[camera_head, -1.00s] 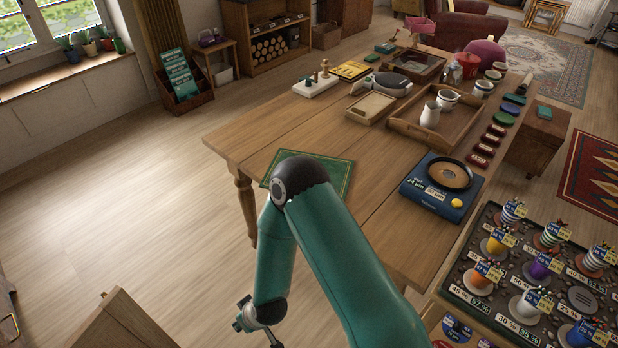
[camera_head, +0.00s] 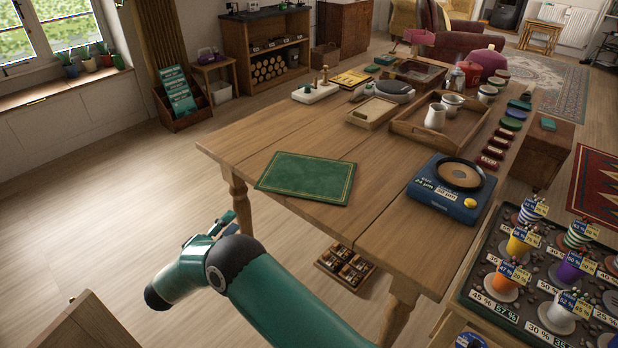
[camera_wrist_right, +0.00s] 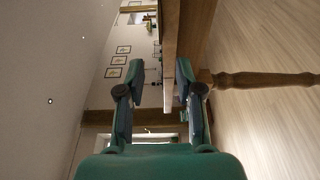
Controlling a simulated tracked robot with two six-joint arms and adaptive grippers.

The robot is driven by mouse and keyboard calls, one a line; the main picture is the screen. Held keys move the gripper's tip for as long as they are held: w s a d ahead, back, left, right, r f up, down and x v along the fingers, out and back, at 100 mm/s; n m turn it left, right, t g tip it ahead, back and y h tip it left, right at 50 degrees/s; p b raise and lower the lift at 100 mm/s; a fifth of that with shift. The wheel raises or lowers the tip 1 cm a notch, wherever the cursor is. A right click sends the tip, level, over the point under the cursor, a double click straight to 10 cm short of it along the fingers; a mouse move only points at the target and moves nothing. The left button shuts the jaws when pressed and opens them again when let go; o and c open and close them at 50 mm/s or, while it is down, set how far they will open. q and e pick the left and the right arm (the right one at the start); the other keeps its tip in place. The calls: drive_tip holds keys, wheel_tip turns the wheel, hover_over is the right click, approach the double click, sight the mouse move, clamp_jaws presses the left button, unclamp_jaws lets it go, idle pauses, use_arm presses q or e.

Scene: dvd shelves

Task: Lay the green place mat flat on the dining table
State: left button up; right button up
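The green place mat (camera_head: 305,178) with a thin gold border lies flat on the wooden dining table (camera_head: 240,140), near its front left corner. Its lower left corner reaches the table's front edge; whether it overhangs slightly I cannot tell. My right gripper (camera_head: 225,224) is in front of that edge, below and left of the mat, and small and partly hidden by my arm. In the right wrist view my right gripper (camera_wrist_right: 160,80) has its fingers wide apart with nothing held; the table's edge (camera_wrist_right: 172,45) shows edge-on beyond them. My left gripper is not in view.
A blue box with a round pan-like disc (camera_head: 450,190) sits right of the mat. A wooden tray with a white jug (camera_head: 434,117) and a small tray (camera_head: 374,112) stand behind. A table leg (camera_head: 238,195) stands by my right gripper. Table around the mat is clear.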

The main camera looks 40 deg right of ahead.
drive_tip(key=x, duration=1.4)
drive_tip(key=shift+s+f, duration=0.1)
drive_tip(key=shift+s, duration=0.05)
clamp_jaws()
